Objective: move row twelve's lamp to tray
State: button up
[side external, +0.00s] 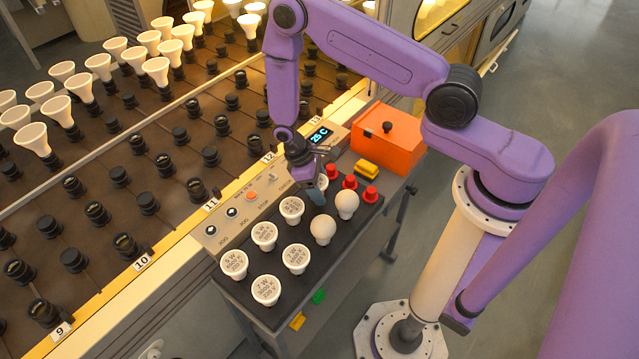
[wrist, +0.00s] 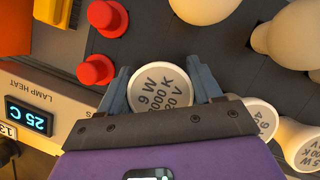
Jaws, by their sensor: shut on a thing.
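The lamp, a white reflector bulb with a round face printed 9 W, sits between my fingers in the wrist view (wrist: 160,88). In the side view only a pale bit of this lamp (side external: 323,182) shows beside my gripper (side external: 316,188). My gripper is shut on it, with one finger on each side in the wrist view. It is over the back part of the dark tray (side external: 338,243), among the other lamps. I cannot tell whether the lamp's base touches the tray. The row 12 label (side external: 268,157) is on the rack edge, with black sockets behind it.
Several printed white lamps (side external: 266,290) and two round bulbs (side external: 347,204) stand on the tray close by. A control panel with a 25 C display (side external: 319,136) borders the tray.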

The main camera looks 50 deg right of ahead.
jog(key=shift+f, duration=0.15)
jog(key=o, duration=1.1)
jog(key=v, duration=1.7)
jog(key=shift+w, duration=0.1)
jog(key=shift+a, duration=0.1)
